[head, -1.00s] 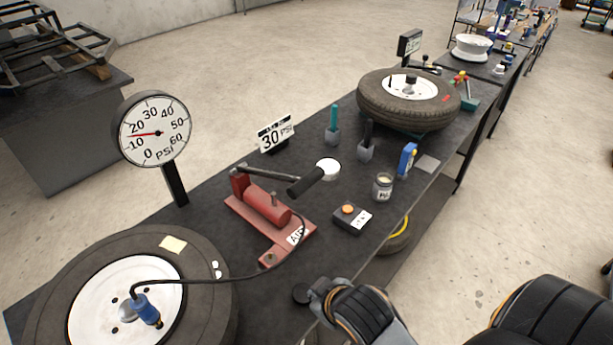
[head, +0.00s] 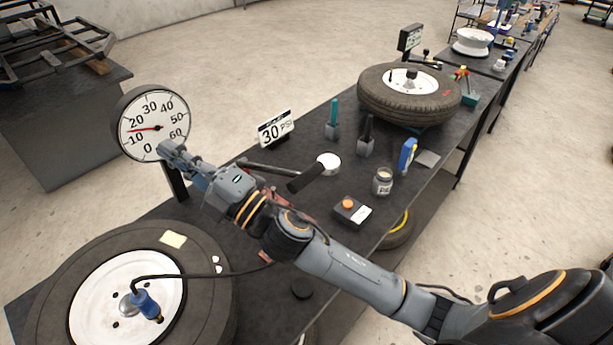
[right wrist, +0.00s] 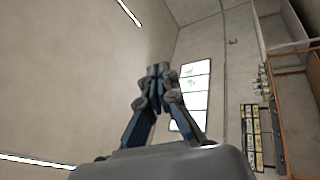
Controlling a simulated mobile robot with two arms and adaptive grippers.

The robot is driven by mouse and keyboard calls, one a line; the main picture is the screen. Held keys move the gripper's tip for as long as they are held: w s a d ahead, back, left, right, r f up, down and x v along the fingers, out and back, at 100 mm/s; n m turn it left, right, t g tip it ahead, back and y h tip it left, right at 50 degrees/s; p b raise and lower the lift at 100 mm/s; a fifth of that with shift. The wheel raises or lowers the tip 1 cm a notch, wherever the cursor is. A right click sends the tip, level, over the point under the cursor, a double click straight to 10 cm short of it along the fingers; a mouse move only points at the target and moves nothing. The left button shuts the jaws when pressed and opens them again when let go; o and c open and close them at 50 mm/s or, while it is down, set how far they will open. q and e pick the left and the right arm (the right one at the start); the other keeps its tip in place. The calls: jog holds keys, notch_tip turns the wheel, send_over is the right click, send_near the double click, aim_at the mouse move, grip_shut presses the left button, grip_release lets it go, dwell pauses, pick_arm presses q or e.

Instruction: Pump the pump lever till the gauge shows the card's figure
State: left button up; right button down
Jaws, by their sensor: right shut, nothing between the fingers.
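The pump lever (head: 307,179) has a black grip on a grey rod and sits low, slanting toward the right. The red pump body is mostly hidden behind my right arm. The round white gauge (head: 152,118) stands at the left, its red needle between 10 and 20. My gripper covers its lower edge. The card (head: 275,129) reads 30 PSI. My right gripper (head: 168,148) is shut and empty, raised in front of the gauge, left of the lever and clear of it. The right wrist view shows its closed fingers (right wrist: 158,72) against the wall. My left gripper is not visible.
A tyre with a white rim (head: 72,270) lies at the front left, a hose running to its valve. Another tyre (head: 368,104) lies farther back. A black box with an orange button (head: 346,212), a jar (head: 382,181) and stands with tools occupy the bench right of the lever.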

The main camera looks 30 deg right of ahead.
jog(key=s+a+r+n+g+y, duration=0.25)
jog(key=a+n+g+y, duration=0.3)
jog(key=n, duration=0.45)
jog(key=s+a+f+n+g+h, duration=0.1)
jog(key=s+a+f+n+g, duration=0.15)
jog(key=n+g, duration=0.45)
jog(key=s+a+f+n+g+h, duration=0.1)
jog(key=a+f+n+g, duration=0.1)
jog(key=f+n+g, duration=0.35)
jog(key=w+d+f+n+g+h, duration=0.1)
jog(key=w+d+f+n+h, duration=0.2)
jog(key=d+h, duration=0.35)
jog(key=w+d+f+n+h, duration=0.3)
jog(key=d+n+h, duration=0.1)
jog(key=d, duration=0.6)
jog(key=d+r+h, duration=0.1)
jog(key=d+h, duration=0.1)
jog(key=d, duration=0.3)
jog(key=w+d+r+m+h, duration=0.1)
jog(key=d+r+h, duration=0.1)
jog(key=d, duration=0.4)
jog(key=d+r+h, duration=0.1)
jog(key=d+h, duration=0.2)
jog(key=d, duration=0.2)
jog(key=shift+w+d+r+m, duration=0.3)
jog(key=shift+d+m, duration=0.05)
jog(key=shift+d, duration=0.05)
jog(key=shift+f, duration=0.15)
